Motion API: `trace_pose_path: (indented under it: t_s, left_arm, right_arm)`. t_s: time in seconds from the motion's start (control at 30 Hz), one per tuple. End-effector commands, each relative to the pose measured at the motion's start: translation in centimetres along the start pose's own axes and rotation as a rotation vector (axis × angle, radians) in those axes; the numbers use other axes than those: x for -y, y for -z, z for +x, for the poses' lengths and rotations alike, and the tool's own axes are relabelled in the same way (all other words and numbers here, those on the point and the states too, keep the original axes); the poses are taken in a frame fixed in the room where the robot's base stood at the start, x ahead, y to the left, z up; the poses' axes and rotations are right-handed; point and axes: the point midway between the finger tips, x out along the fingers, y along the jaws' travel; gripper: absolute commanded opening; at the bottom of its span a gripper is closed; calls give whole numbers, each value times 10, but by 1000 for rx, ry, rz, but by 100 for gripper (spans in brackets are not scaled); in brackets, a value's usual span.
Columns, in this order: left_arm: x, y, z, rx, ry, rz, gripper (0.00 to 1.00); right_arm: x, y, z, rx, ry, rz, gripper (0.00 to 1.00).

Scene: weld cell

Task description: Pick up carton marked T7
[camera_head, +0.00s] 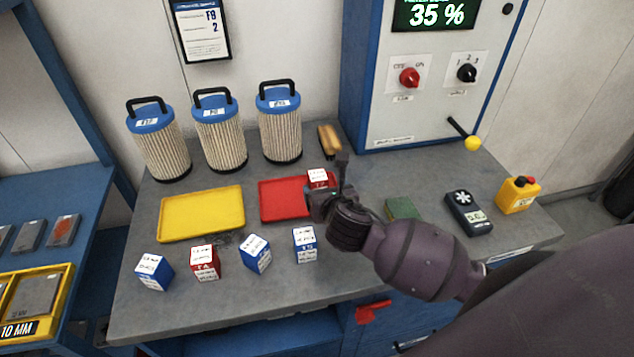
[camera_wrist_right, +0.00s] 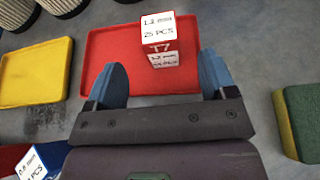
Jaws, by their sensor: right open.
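The carton marked T7 (camera_wrist_right: 160,38) is red with a white printed label and stands on the red tray (camera_wrist_right: 98,45) in the right wrist view. In the head view the carton (camera_head: 319,177) shows at the right end of the red tray (camera_head: 280,200), partly hidden by my gripper. My right gripper (camera_head: 328,190) is open. In the right wrist view its two blue fingertips (camera_wrist_right: 162,80) lie apart to the left and right, just on the near side of the carton. The carton is not between the tips as far as I can see. My left gripper is not in view.
Several other cartons, such as a red one (camera_head: 204,262) and a blue one (camera_head: 255,253), stand along the bench front. A yellow tray (camera_head: 202,214) lies left. Filter cartridges (camera_head: 220,135), a brush (camera_head: 329,139) and a green-yellow block (camera_head: 402,208) are nearby.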

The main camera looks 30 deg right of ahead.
Motion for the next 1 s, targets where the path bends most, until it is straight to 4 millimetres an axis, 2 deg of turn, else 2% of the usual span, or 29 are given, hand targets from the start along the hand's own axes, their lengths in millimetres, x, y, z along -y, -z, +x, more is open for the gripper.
trace_pose_path:
  t_s: [0.1,0.37,0.7,1.0]
  left_arm:
    - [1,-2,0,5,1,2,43]
    - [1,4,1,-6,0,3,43]
    - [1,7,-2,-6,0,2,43]
    - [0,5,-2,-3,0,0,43]
  right_arm:
    - [0,0,15,0,1,1,78]
    - [0,-2,31,-1,0,3,78]
    - [0,-5,70,-1,0,3,78]
    - [0,-4,76,-1,-1,2,78]
